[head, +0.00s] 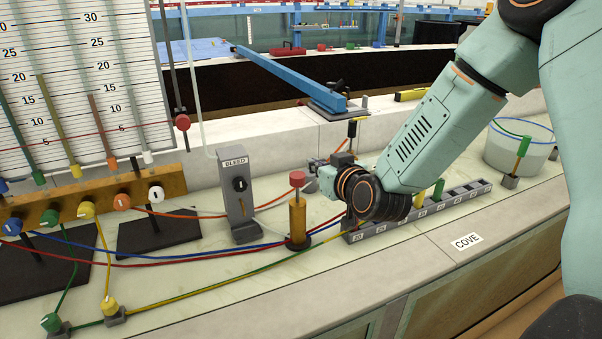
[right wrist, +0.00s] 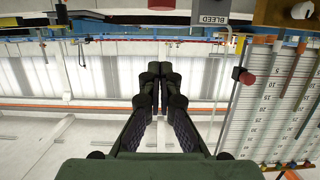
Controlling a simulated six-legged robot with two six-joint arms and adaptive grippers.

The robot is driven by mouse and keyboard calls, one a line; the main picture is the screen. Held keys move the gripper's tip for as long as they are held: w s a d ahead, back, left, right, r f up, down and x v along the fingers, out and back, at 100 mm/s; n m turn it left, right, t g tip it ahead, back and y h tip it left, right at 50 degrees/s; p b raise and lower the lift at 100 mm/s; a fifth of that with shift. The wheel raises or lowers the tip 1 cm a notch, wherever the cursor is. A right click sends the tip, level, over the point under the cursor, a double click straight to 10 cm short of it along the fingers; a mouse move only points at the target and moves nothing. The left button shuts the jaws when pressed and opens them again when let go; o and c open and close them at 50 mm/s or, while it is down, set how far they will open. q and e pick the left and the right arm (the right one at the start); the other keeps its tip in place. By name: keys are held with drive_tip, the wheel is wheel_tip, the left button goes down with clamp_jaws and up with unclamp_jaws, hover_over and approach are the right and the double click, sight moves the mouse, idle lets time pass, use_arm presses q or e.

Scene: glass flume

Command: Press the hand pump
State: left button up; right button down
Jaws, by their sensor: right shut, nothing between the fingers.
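The hand pump appears to be the upright brass cylinder (head: 298,220) with a red cap (head: 297,179), standing on a dark round base on the pale bench. My right gripper (head: 316,168) comes in from the right and is just right of the red cap, at about its height in the picture. A small gap shows between them in the head view. In the right wrist view its fingers (right wrist: 160,75) are shut together with nothing between them. My left gripper is not in view.
A grey BLEED block (head: 236,195) stands left of the pump. Coloured hoses run across the bench to a brass manifold (head: 95,200) below the tube board. A grey slotted rack (head: 420,212) lies right of the pump, partly behind my arm. A beaker (head: 520,150) stands far right.

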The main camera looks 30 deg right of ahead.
hover_over(297, 179)
drive_tip(key=s, duration=0.1)
drive_tip(key=f, duration=0.2)
drive_tip(key=shift+w+d+f+b, duration=0.1)
drive_tip(key=shift+d+f+b, duration=0.15)
drive_tip(key=shift+f, duration=0.75)
drive_tip(key=shift+w+d+f+b, duration=0.1)
drive_tip(key=shift+d+f, duration=0.1)
drive_tip(key=shift+f, duration=0.8)
drive_tip(key=shift+s, duration=0.1)
wheel_tip(297, 179, down, 5)
drive_tip(key=b, duration=0.3)
drive_tip(key=shift+s, duration=0.1)
